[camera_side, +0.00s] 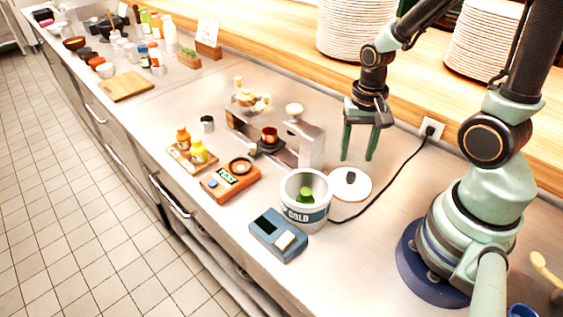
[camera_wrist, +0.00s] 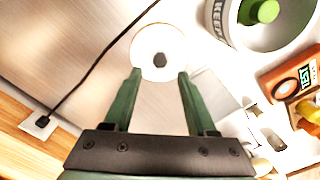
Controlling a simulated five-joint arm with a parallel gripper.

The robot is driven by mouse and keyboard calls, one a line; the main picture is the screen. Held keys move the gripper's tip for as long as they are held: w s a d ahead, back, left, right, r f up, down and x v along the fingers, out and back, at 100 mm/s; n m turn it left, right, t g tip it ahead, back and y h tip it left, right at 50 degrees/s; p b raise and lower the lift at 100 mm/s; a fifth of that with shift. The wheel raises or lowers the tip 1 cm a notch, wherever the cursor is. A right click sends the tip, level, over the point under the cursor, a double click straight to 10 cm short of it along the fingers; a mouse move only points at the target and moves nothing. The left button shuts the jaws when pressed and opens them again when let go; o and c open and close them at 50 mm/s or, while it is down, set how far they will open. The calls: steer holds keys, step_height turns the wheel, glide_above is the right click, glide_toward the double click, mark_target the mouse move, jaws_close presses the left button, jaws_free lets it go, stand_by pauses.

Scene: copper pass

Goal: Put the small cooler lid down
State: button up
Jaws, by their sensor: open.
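The small cooler lid (camera_side: 350,184) is a white disc with a dark knob, lying on the steel counter just right of the cooler. It also shows in the wrist view (camera_wrist: 158,45), ahead of the fingertips. The cooler (camera_side: 305,203) is a white and grey tub marked COLD, open at the top, with a green thing (camera_side: 305,195) inside. My gripper (camera_side: 358,156) is open and empty, pointing down above the counter behind the lid. In the wrist view my gripper (camera_wrist: 160,75) has its fingers apart, with nothing between them.
A grey machine with a copper cup (camera_side: 269,135) is to the left. A black cable (camera_side: 400,180) runs from the wall socket past the lid.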

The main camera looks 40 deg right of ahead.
step_height(320, 180, up, 6)
step_height(320, 180, up, 11)
steer(key=n+t, duration=0.6)
steer(key=n, duration=0.3)
glide_above(351, 174)
steer(key=w+a, duration=0.3)
steer(key=a, duration=0.2)
steer(key=shift+d, duration=0.1)
